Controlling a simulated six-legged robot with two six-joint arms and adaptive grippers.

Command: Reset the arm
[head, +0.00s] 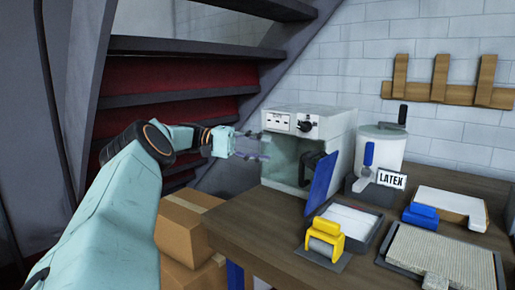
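My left arm comes in from the left, and its gripper (251,145) is out beyond the left edge of the table, just left of the white machine. The two fingers look spread apart with nothing between them. They are close to the machine's left side in the picture; I cannot tell whether they touch it. The white machine (336,128) has a black knob and small dials on its front, an open greenish cavity and a blue flap (322,184). My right gripper is not in view.
The wooden table (235,225) holds a white latex pot (379,150), a LATEX sign (391,179), a yellow roller (325,238), a grey tray (349,220), a blue-handled tool (420,215) and a rug piece (440,258). Cardboard boxes (182,228) stand below, left. Stairs (180,95) rise behind.

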